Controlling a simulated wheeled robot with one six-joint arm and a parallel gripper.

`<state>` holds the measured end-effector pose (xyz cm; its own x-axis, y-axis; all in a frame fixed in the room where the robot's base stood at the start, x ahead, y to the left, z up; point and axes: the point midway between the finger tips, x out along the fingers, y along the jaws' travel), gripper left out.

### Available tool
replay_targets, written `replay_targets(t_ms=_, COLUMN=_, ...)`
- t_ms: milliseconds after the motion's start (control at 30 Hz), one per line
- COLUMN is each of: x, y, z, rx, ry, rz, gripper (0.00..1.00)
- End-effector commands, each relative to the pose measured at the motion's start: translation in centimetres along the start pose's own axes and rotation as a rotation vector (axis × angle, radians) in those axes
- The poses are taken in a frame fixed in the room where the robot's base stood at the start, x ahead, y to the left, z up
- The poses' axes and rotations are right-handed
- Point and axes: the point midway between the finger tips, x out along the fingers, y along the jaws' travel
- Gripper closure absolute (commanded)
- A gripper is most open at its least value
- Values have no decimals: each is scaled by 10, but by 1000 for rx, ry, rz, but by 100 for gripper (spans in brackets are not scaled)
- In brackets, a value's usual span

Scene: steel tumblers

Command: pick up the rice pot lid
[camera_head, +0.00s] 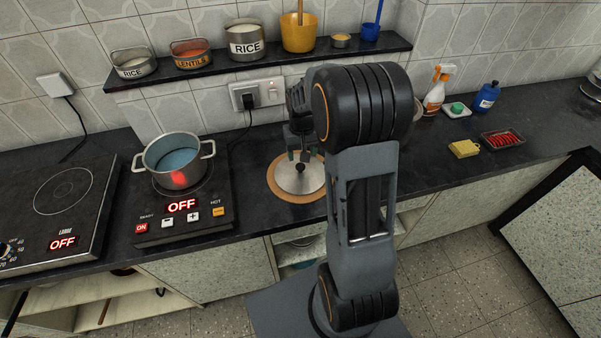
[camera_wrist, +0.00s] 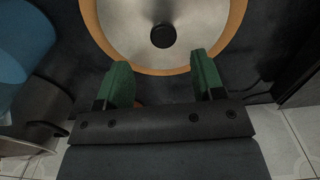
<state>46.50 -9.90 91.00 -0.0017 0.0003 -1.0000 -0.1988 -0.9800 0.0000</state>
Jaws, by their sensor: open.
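The rice pot lid (camera_head: 293,180) is a round steel disc with a black knob. It lies on a round wooden board on the dark counter, right of the small stove. In the wrist view the lid (camera_wrist: 190,30) fills the top middle, its knob (camera_wrist: 164,36) pointing at the camera. My gripper (camera_wrist: 160,78) is open, with its green fingers apart and nothing between them. The knob shows beyond the fingertips, roughly centred between them. In the head view my gripper (camera_head: 301,154) is above the lid, and my arm hides part of the lid's surroundings.
A steel pot (camera_head: 173,175) with blue contents stands on the small stove (camera_head: 185,215), left of the lid. A wall shelf (camera_head: 270,63) with rice and lentil containers runs above. A yellow sponge (camera_head: 464,149) and a tray of red items (camera_head: 503,140) lie to the right.

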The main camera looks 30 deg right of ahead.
Motion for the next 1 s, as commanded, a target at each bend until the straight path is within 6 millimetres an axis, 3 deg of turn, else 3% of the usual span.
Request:
replay_targets(t_ms=267, x=16, y=-1, z=1, rx=0, ry=0, rz=0, gripper=38)
replay_targets(t_ms=600, x=58, y=-4, z=2, rx=0, ry=-1, rz=0, gripper=38)
replay_targets(t_ms=933, x=63, y=-4, z=2, rx=0, ry=2, rz=0, gripper=38)
replay_targets(t_ms=1000, x=63, y=-4, z=2, rx=0, ry=2, rz=0, gripper=43)
